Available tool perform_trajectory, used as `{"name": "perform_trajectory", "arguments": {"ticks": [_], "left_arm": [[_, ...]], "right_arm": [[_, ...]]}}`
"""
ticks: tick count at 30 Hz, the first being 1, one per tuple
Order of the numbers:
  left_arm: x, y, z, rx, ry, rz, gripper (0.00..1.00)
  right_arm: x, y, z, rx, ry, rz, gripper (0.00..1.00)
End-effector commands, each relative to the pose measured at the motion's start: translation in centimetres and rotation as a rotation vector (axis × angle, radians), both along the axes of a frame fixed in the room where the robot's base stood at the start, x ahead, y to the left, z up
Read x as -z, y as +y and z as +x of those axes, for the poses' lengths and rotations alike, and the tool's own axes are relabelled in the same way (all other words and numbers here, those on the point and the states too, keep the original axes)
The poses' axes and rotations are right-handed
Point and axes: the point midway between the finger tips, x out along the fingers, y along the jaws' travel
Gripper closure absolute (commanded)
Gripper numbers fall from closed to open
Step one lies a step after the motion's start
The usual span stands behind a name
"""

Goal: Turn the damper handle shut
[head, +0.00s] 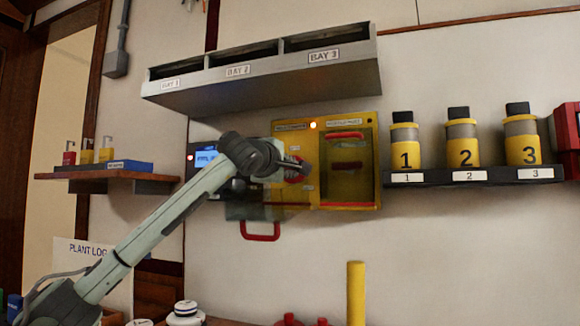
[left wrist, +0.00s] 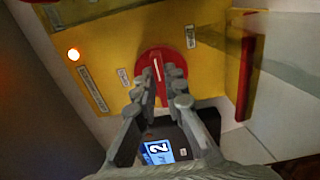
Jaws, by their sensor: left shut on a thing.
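A yellow panel (head: 345,195) is on the wall below the bays. A round red knob (left wrist: 160,70) with a white line on its grip sits on this panel in the left wrist view. In the head view the knob (head: 296,170) is partly hidden by my gripper. My left gripper (head: 300,168) is at the knob, its fingers (left wrist: 157,78) closed on the raised grip. A red loop handle (head: 260,237) hangs below and left of the panel, apart from my gripper. The small labels are unreadable, so I cannot tell which one is marked damper. My right gripper is out of view.
A grey bay rack (head: 265,88) juts out above the panel. To the right, a dark shelf (head: 475,178) holds yellow numbered canisters. A blue-lit display (head: 206,158) is just left of the panel. A yellow post (head: 356,292) stands below.

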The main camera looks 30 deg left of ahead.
Motion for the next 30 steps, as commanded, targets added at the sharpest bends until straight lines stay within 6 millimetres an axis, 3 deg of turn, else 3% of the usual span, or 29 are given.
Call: {"name": "perform_trajectory", "arguments": {"ticks": [12, 13, 18, 30], "left_arm": [[0.06, -0.02, 0.0, 0.0, 0.003, 0.009, 1.0], [0.06, -0.02, 0.0, 0.0, 0.003, 0.009, 0.89], [0.06, -0.02, 0.01, 0.0, 0.003, 0.008, 0.69], [-0.02, -0.16, -0.93, -0.001, 0.001, 0.008, 0.69]], "right_arm": [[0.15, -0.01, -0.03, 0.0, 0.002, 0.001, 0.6], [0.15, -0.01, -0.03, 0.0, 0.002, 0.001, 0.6], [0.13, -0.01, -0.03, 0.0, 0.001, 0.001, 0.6], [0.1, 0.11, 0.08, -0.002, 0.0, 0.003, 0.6]]}}
